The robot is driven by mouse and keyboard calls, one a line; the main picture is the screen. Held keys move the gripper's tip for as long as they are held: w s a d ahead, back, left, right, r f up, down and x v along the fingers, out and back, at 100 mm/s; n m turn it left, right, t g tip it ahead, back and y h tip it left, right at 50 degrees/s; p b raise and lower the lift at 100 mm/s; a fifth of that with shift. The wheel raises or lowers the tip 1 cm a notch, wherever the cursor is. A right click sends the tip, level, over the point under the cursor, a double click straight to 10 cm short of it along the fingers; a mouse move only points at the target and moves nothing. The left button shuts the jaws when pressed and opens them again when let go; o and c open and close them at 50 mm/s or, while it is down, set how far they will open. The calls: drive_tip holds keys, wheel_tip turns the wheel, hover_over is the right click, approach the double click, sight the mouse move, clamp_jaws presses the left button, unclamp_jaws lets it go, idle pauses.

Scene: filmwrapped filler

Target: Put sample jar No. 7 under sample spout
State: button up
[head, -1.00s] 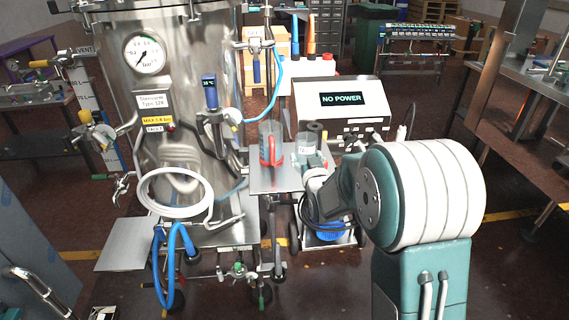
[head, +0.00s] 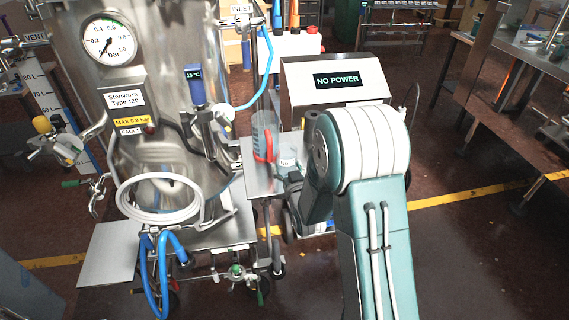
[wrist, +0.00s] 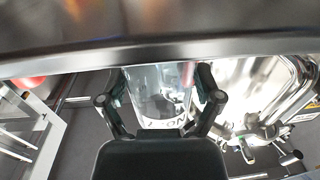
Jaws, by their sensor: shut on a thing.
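The clear sample jar (head: 288,158) shows at the right edge of the small metal shelf, partly behind my arm. Part of its label shows, but the number is not readable. In the wrist view the jar (wrist: 158,92) sits between the two fingers of my gripper (wrist: 162,88), which is shut on it. Letters reading "NO" show on the jar there. In the head view the fingers are mostly hidden by my arm. I cannot tell whether the jar touches the shelf. I cannot make out for certain which fitting on the steel tank (head: 165,60) is the sample spout.
A hose coil (head: 160,198) and blue hoses (head: 163,262) hang at the tank's front. A "NO POWER" console (head: 338,82) stands behind. A broad metal surface (wrist: 160,40) crosses the top wrist view.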

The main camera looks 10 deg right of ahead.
drive_tip(key=shift+a+f, duration=0.1)
drive_tip(key=shift+f, duration=0.15)
drive_tip(key=shift+d, duration=0.2)
drive_tip(key=o, duration=1)
drive_tip(key=shift+a, duration=0.1)
